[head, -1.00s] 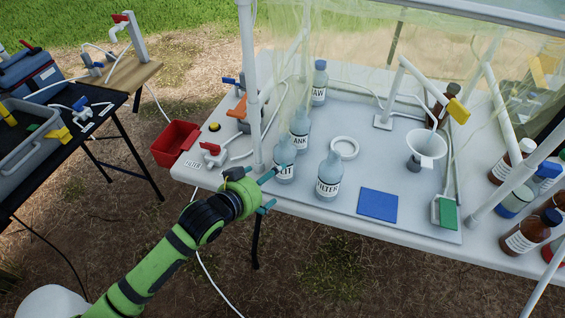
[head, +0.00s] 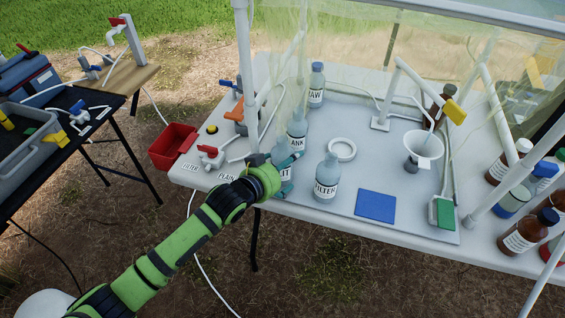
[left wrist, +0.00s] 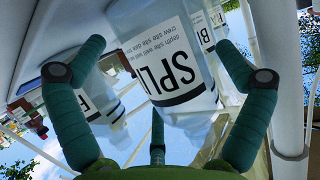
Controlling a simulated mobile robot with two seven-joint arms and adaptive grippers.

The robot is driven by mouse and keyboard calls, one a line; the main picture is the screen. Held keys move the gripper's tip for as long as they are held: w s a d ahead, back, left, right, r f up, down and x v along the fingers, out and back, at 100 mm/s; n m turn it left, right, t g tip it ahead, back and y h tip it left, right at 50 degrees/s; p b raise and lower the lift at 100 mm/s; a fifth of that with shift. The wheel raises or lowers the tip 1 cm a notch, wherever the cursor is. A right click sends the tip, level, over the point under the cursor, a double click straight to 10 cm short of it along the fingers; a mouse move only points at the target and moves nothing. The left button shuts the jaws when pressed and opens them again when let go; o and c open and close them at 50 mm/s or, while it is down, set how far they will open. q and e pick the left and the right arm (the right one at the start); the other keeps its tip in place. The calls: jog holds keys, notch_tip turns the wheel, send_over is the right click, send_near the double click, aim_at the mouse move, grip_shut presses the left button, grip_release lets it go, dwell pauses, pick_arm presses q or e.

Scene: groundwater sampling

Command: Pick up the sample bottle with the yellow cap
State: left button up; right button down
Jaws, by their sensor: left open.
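No yellow cap shows on any bottle in these frames. My left gripper (head: 289,172) is open at the bench's front edge, around or right against a clear bottle (head: 281,151), which it partly hides. In the left wrist view this bottle (left wrist: 180,65), its label starting "SPLI", stands between the spread fingers of the gripper (left wrist: 162,75). I cannot tell whether the fingers touch it. A FILTER bottle (head: 327,177) stands close on the right, a BLANK bottle (head: 297,130) just behind, and a blue-capped RAW bottle (head: 316,86) farther back.
A white ring (head: 342,149) and a blue pad (head: 375,205) lie on the white bench (head: 315,213). A frame post (head: 246,70) and a red-handled valve (head: 209,153) are left of the bottles. A funnel (head: 424,145) and brown bottles (head: 520,237) stand to the right.

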pick_arm(q)
jog(key=c, duration=1)
jog(key=shift+r, duration=0.1)
